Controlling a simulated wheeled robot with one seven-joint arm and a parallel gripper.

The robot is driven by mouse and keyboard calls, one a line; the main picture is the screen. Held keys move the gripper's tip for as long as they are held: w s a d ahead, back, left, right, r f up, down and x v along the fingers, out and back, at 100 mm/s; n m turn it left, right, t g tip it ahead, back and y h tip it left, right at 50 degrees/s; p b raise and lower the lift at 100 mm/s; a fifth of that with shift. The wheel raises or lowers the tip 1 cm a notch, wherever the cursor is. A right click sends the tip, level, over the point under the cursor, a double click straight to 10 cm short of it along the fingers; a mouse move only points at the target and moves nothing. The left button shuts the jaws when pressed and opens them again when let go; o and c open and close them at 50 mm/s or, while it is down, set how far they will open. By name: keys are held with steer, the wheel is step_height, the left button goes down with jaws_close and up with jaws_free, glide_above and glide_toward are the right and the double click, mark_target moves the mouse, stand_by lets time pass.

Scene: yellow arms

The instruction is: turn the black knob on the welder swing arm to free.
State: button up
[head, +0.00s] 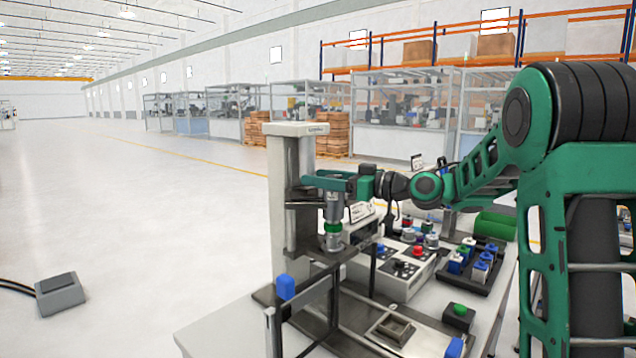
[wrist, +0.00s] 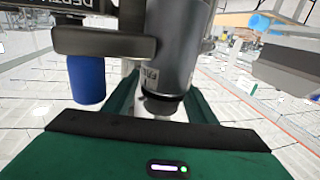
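My gripper (head: 318,181) is at the column of the grey press-like welder (head: 297,130), level with its upper part. In the wrist view, the green fingers of my gripper (wrist: 160,95) stand on either side of a grey cylinder (wrist: 175,45) with partly readable lettering. The cylinder hides the fingertips. I cannot tell whether they touch anything. A grey bar-like part (wrist: 103,42) lies left of the cylinder, with a blue cylindrical part (wrist: 86,79) below it. I cannot make out the black knob of the swing arm clearly in either view.
The bench (head: 230,328) holds a control box with a red button (head: 417,251), a tray of blue and white parts (head: 480,270) and a green button box (head: 459,310). Open floor lies left; a grey pedal (head: 60,294) rests there.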

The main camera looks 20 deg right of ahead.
steer(key=v, duration=1)
steer(key=shift+s+d, duration=0.2)
stand_by(0.4)
steer(key=shift+s, duration=0.1)
stand_by(0.5)
